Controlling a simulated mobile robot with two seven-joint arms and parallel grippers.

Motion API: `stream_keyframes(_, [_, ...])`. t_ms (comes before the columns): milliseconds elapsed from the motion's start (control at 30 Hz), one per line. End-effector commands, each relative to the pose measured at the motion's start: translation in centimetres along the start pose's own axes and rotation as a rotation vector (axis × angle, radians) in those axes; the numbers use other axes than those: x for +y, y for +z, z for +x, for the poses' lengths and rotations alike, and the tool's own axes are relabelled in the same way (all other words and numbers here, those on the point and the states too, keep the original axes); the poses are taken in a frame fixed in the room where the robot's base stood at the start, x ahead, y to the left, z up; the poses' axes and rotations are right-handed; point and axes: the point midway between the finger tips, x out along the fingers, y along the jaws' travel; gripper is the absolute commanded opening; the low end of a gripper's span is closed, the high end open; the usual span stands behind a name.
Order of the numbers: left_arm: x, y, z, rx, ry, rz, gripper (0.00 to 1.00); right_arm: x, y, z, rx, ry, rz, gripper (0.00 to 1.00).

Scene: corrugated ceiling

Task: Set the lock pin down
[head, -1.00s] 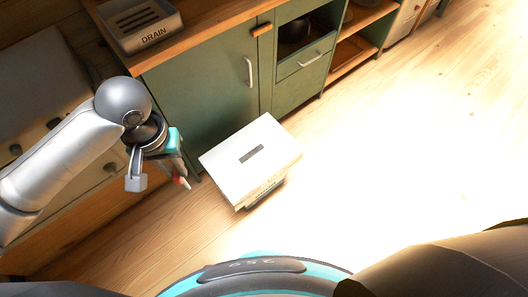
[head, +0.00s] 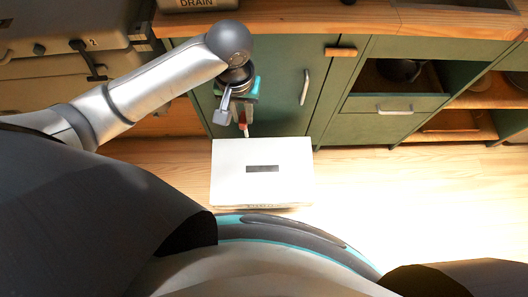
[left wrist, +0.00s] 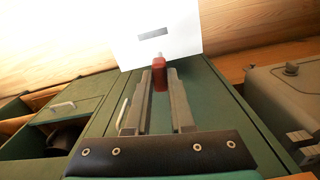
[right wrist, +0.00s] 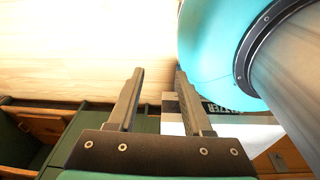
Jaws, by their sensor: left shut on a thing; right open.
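The lock pin (left wrist: 160,78) is red with a pale tip, and it stands out from between the fingers of my left gripper (left wrist: 159,72). In the head view my left gripper (head: 241,108) is shut on the pin (head: 243,123). The pin points down toward the far edge of a white box (head: 235,190) with a dark slot in its top. The box top also shows beyond the pin in the left wrist view (left wrist: 185,38). My right gripper (right wrist: 160,72) is open and empty; it is outside the head view.
Green cabinets (head: 285,75) with a wooden worktop (head: 300,22) stand behind the box. A tray marked DRAIN (head: 195,4) lies at the top. A beige case (head: 60,55) is at the left. Wooden floor (head: 400,185) is clear at the right.

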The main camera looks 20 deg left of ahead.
Motion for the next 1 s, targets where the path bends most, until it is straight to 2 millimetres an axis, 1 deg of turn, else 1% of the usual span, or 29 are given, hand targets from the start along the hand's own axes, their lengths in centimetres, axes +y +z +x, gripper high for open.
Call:
stream_keyframes(33, [0.7, -0.2, 3.0, -0.005, 0.005, -0.025, 0.00, 0.6, 0.1, 2.1, 0.005, 0.009, 0.000, 0.50])
stream_keyframes(100, [1.4, -0.5, 5.5, -0.006, 0.003, -0.058, 0.00, 1.6, 0.1, 3.5, 0.008, 0.023, 0.000, 0.50])
stream_keyframes(200, [2.2, -0.8, 8.4, -0.008, -0.001, -0.098, 0.00, 3.1, 0.4, 5.1, 0.010, 0.042, -0.001, 0.50])
stream_keyframes(300, [2.8, -1.0, 10.6, -0.011, -0.006, -0.127, 0.00, 4.0, 0.6, 6.2, 0.010, 0.054, -0.001, 0.50])
stream_keyframes(400, [3.2, -1.0, 11.9, -0.013, -0.010, -0.145, 0.00, 4.1, 0.7, 6.9, 0.012, 0.056, 0.000, 0.50])
stream_keyframes(567, [3.4, -1.0, 13.1, -0.014, -0.015, -0.156, 0.00, 4.2, 0.5, 7.4, 0.015, 0.057, 0.002, 0.50])
stream_keyframes(633, [3.3, -1.0, 13.9, -0.015, -0.016, -0.157, 0.00, 4.3, -1.4, 7.5, 0.039, 0.059, 0.005, 0.50])
stream_keyframes(767, [3.3, -1.0, 15.7, -0.015, -0.016, -0.157, 0.00, 3.7, -3.0, 7.8, 0.045, 0.052, 0.006, 0.50])
stream_keyframes(1000, [3.3, -0.9, 18.2, -0.015, -0.015, -0.156, 0.00, 2.4, -5.7, 7.3, 0.047, 0.038, 0.008, 0.50])
